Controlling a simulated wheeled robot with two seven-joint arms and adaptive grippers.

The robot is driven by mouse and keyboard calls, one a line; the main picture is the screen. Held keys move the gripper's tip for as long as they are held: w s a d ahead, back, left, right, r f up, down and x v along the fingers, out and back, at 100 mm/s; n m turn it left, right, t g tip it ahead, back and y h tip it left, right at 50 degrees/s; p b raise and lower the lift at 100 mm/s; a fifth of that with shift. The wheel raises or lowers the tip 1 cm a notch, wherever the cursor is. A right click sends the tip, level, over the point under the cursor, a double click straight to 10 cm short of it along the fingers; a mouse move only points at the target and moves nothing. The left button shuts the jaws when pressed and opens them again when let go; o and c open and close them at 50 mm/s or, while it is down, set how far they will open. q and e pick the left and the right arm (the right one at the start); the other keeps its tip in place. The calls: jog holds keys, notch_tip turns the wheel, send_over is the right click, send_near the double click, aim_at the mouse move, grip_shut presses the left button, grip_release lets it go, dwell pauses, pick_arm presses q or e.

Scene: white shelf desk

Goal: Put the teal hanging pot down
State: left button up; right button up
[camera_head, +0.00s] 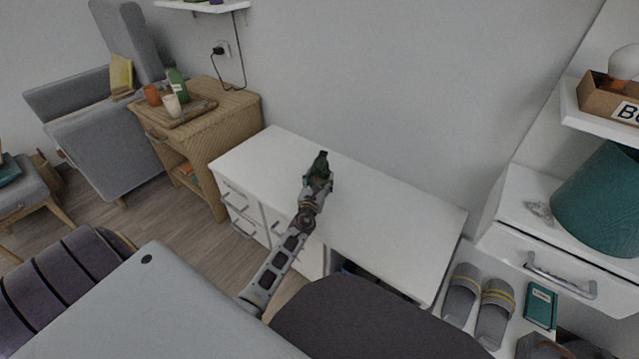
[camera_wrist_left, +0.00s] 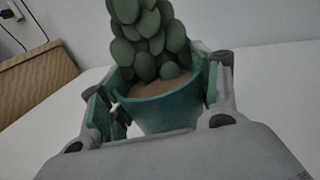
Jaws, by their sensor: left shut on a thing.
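The teal hanging pot (camera_wrist_left: 160,108) shows large in the left wrist view, with brown soil and a green leafy plant in it. It stands upright between the fingers of my left gripper (camera_wrist_left: 158,100), which is shut on it. In the head view the plant (camera_head: 321,160) shows small and dark at the tip of my left gripper (camera_head: 318,181), over the white desk top (camera_head: 385,215). I cannot tell whether the pot's base touches the desk; the gripper body hides it. My right gripper is not in view.
The white desk top is bare around the gripper. A wicker cabinet (camera_head: 232,112) with a tray, a green bottle (camera_head: 178,84) and cups stands to the left. At right are a drawer unit with a large teal shade (camera_head: 603,205), and grey slippers (camera_head: 494,312) on a low shelf.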

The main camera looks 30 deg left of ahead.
pick_arm(q)
jog(key=shift+f, duration=0.1)
dwell(0.4)
jog(key=o, duration=1.3)
jog(key=shift+f, duration=0.1)
jog(key=shift+s, duration=0.1)
